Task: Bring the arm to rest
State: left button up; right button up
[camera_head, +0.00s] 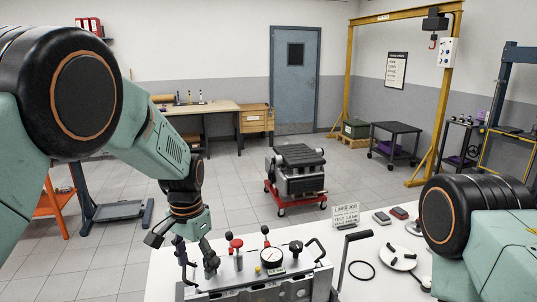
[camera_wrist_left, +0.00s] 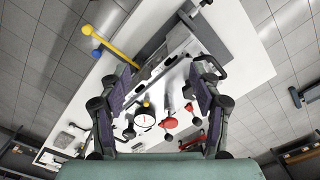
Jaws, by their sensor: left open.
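My left gripper (camera_head: 184,244) hangs at the left end of the white workbench (camera_head: 360,285), in the head view. In the left wrist view my left gripper (camera_wrist_left: 160,90) has its two fingers wide apart with nothing between them. Beyond the fingers lies the test fixture (camera_head: 257,290) with a dial gauge (camera_head: 271,256), a red knob (camera_head: 236,243) and black clamps. The gauge also shows in the left wrist view (camera_wrist_left: 145,121). My right arm shows at the right edge of the head view, but its gripper is out of view.
A white sign (camera_head: 346,215), a black ring (camera_head: 362,270) and a round white dish (camera_head: 397,258) are on the bench, right of the fixture. A yellow-handled tool (camera_wrist_left: 108,46) shows in the wrist view. An engine (camera_head: 297,170) stands on a red dolly beyond, with open floor around it.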

pick_arm(q)
jog(key=s+a+f+n+t+b, duration=0.1)
jog(key=a+f+n+t+b, duration=0.25)
jog(key=f, duration=1.05)
jog(key=s+a+f+n+b, duration=0.1)
jog(key=s+a+f+b, duration=0.1)
jog(key=s+f+b, duration=0.65)
jog(key=s+a+f+n+g+b, duration=0.1)
jog(key=s+f+g+b, duration=0.2)
jog(key=s+f+b, duration=0.9)
jog(key=s+f, duration=1.2)
jog(key=s, duration=0.4)
jog(key=shift+s+a+f+n+b, duration=0.15)
jog(key=shift+s+f+n+b, duration=0.15)
jog(key=shift+s+n, duration=0.1)
jog(key=shift+r+g, duration=0.1)
jog(key=shift+g, duration=0.15)
jog(key=shift+w, duration=0.1)
